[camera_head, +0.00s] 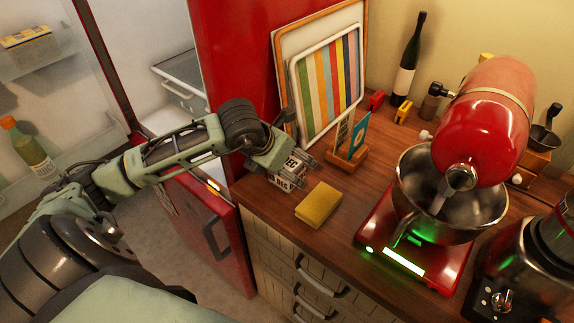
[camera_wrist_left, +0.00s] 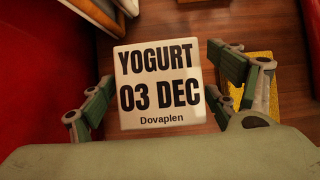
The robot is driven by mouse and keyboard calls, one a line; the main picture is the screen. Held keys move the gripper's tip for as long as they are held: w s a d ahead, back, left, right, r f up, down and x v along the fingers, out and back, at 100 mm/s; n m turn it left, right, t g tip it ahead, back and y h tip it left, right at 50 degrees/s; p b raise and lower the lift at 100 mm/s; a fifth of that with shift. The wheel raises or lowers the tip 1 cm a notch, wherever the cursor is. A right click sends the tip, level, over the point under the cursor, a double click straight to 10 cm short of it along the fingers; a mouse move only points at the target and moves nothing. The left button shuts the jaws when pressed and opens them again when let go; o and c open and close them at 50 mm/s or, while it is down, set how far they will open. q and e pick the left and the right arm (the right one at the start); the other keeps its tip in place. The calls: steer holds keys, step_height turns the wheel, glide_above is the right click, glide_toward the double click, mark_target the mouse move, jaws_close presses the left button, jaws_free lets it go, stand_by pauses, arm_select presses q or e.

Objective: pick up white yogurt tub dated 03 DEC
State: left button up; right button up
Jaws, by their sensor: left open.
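The white yogurt tub (camera_wrist_left: 161,62) faces the left wrist camera, with its top label reading "YOGURT 03 DEC Dovaplen". In the head view the tub (camera_head: 289,178) stands on the wooden counter near its left edge, partly hidden by my gripper. My left gripper (camera_wrist_left: 160,95) is open, with one finger on each side of the tub. A gap shows between the tub and the right finger, and a narrower one at the left finger. In the head view my left gripper (camera_head: 287,164) is right at the tub. My right gripper is not in view.
A yellow sponge (camera_head: 318,205) lies just right of the tub. Striped trays (camera_head: 325,80) and a small wooden holder (camera_head: 347,155) stand behind. A red mixer (camera_head: 485,110) is to the right. The open red fridge (camera_head: 235,60) is left of the counter.

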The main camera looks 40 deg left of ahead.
arm_select(q)
steer(key=c, duration=1.5)
steer(key=shift+r, duration=0.1)
steer(key=shift+c, duration=0.6)
